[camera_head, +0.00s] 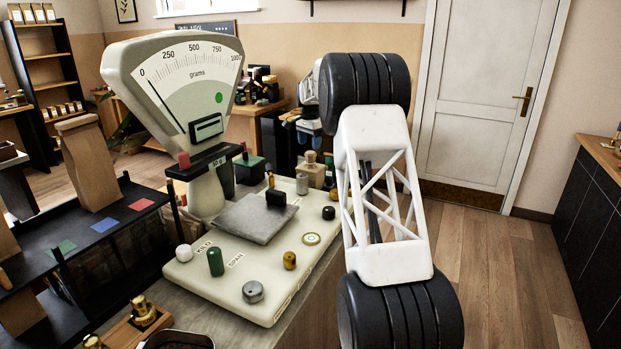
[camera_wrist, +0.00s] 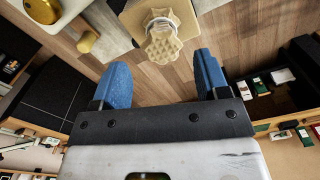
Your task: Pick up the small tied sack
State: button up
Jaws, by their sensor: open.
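The small tied sack (camera_wrist: 165,43) is pale tan with a honeycomb-like texture and a narrower, lighter neck. In the wrist view it lies just ahead of the gap between my fingers, on or over a tan square surface (camera_wrist: 130,24). In the head view a small beige, narrow-necked bundle (camera_head: 312,170), probably the same sack, stands behind the scale's base. My gripper (camera_wrist: 160,60) has two blue fingers spread wide with nothing between them. In the head view my gripper (camera_head: 309,128) is partly hidden by my arm, above and close to that bundle.
A large dial scale (camera_head: 180,85) stands on the counter, with a grey plate (camera_head: 255,215) and several weights and knobs on its cream base (camera_head: 210,268). A paper bag (camera_head: 88,165) stands on the dark rack at left. Open wood floor lies right of the counter.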

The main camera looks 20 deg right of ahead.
aim_at(311, 152)
jog(key=shift+f, duration=0.1)
jog(key=shift+f, duration=1.3)
jog(key=shift+w+d+f, duration=0.1)
jog(key=shift+d+f, duration=0.05)
jog(key=shift+f, duration=1.15)
jog(key=shift+w+d+f, duration=0.1)
jog(key=shift+f, duration=1.2)
jog(key=shift+c, duration=0.3)
jog(key=c, duration=1.2)
jog(key=shift+r, duration=0.2)
grip_shut()
